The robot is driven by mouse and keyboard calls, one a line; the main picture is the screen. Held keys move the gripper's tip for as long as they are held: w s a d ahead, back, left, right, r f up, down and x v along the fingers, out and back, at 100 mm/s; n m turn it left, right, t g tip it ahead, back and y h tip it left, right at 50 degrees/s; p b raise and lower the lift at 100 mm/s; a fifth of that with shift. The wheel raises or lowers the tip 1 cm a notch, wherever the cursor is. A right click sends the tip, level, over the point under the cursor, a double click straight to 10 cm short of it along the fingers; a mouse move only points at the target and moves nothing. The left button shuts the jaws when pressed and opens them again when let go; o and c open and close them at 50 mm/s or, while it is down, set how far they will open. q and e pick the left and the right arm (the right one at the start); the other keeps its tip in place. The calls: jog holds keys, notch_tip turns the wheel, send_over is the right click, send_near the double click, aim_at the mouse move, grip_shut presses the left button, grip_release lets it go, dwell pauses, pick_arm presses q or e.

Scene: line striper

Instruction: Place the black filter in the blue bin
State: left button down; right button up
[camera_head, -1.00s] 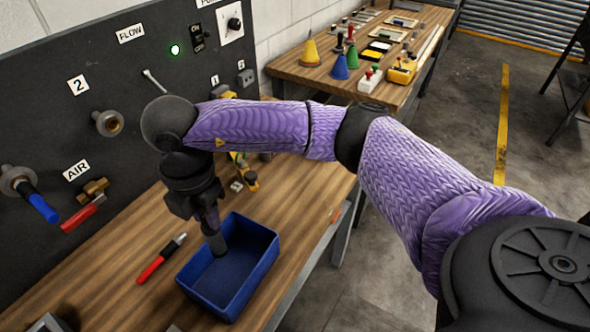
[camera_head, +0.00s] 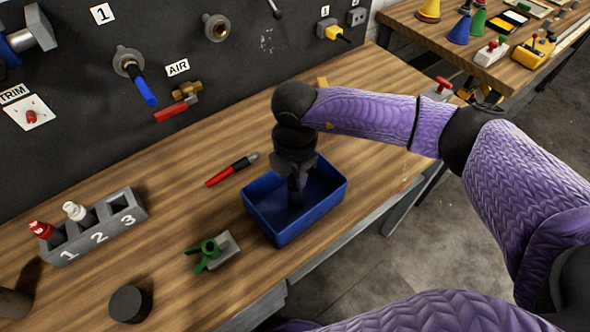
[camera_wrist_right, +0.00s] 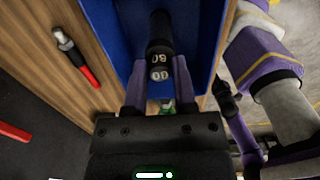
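The blue bin (camera_head: 328,208) stands on the wooden bench below my right gripper (camera_head: 297,180). Its blue wall also shows in the right wrist view (camera_wrist_right: 108,30). My right gripper points down into the bin. In the right wrist view its fingers (camera_wrist_right: 160,82) are on both sides of a black cylinder (camera_wrist_right: 160,35) with white digits on its near end, which I take as the black filter. It appears gripped, with its far end down inside the bin. I cannot tell whether it touches the bin floor. My left gripper is not seen; only purple arm parts show at the bottom.
A dark panel (camera_head: 200,75) with valves stands behind. Bench is clear right of the bin.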

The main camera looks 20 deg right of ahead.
jog(key=o, duration=0.3)
notch_tip(320, 180, up, 12)
jog(key=p, duration=0.1)
jog(key=shift+r, duration=0.2)
